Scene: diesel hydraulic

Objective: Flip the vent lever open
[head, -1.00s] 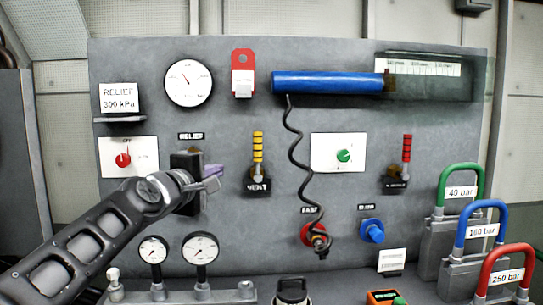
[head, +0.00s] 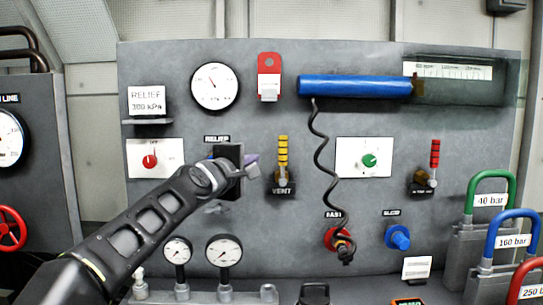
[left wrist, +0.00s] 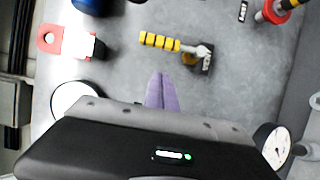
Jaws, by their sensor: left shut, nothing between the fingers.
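The vent lever (head: 283,154) has a yellow and black banded handle that stands upright above its dark base, with a VENT label (head: 283,190) on it. In the left wrist view the lever (left wrist: 160,41) lies sideways, ahead of the fingertips. My left gripper (head: 252,162) is just left of the lever in the head view, apart from it. Its purple fingers (left wrist: 161,88) are together with nothing between them in the left wrist view. My right gripper does not show.
A red-banded lever (head: 435,154) stands on the right of the panel. A black coiled hose (head: 320,150) hangs from the blue cylinder (head: 355,86) to the red fitting (head: 338,240), right of the vent lever. The relief knob is partly hidden behind my left gripper.

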